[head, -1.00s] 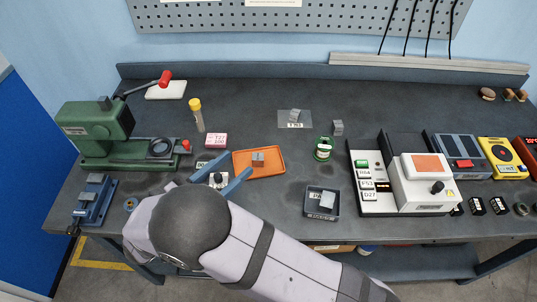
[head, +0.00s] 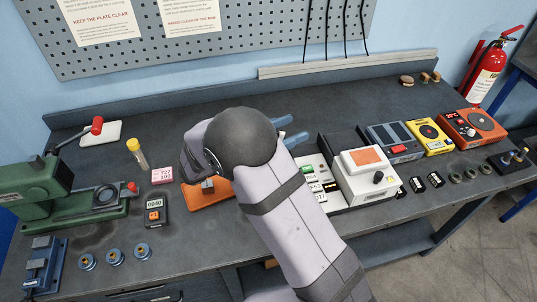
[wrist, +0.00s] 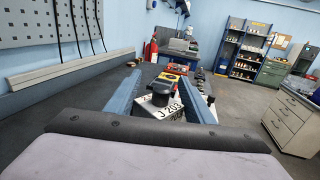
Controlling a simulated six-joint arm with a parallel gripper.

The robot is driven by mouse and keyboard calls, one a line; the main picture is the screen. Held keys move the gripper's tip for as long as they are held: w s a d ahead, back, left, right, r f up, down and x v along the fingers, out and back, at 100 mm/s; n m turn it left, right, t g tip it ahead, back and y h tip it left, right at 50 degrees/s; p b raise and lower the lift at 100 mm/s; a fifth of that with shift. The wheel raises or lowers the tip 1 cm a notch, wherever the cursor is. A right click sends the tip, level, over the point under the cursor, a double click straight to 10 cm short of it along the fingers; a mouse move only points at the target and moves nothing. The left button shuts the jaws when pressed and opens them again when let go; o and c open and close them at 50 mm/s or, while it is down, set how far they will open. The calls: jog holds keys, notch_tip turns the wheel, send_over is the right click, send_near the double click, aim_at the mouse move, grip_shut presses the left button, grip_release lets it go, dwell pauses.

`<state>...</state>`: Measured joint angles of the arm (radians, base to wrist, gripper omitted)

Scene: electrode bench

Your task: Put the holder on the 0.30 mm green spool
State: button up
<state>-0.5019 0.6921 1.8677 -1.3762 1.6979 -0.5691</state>
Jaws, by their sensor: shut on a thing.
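In the head view my gripper (head: 297,130) reaches over the back middle of the bench, its two blue fingers pointing right. The wrist view shows it shut on the holder (wrist: 170,86), a piece with a dark round top between the fingertips. White surfaces marked with characters (wrist: 167,112) show beneath it; I cannot tell whether they belong to the held piece. It is mostly hidden by my arm in the head view. I do not see the green spool in either current view; my arm covers the part of the bench where it stood earlier.
An orange tray (head: 207,196) is partly behind my arm. A white unit with an orange plate (head: 370,157) stands to the right, near the fingers. A green press (head: 35,185), yellow-capped tube (head: 138,154) and grey-black meter (head: 155,209) are left. The front left has several small blue rounds (head: 115,257).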

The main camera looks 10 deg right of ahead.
jog(key=w+d+r+n+t, duration=0.1)
jog(key=w+d+r+t, duration=0.1)
jog(key=w+d, duration=0.15)
jog(key=w+a+f+n+t+y, duration=0.3)
jog(key=w+a+n+t+y, duration=0.1)
jog(key=w+n+t+y, duration=0.15)
jog(key=shift+m+t+h, duration=0.25)
jog(key=shift+t+h, duration=0.1)
jog(key=shift+h, duration=0.1)
jog(key=shift+w+a+f+p, duration=0.1)
jog(key=shift+f+p, duration=0.2)
jog(key=shift+f, duration=0.65)
jog(key=shift+w+d+f+p, duration=0.15)
jog(key=shift+f+p, duration=0.1)
jog(key=shift+f, duration=0.75)
jog(key=shift+w+a+f+p, duration=0.15)
jog(key=shift+f+p, duration=0.15)
jog(key=shift+f, duration=0.65)
jog(key=shift+f+p, duration=0.55)
jog(key=shift+f, duration=1.5)
jog(key=shift+f, duration=0.2)
jog(key=o, duration=1.4)
jog(key=shift+s, duration=0.1)
jog(key=shift+o, duration=0.2)
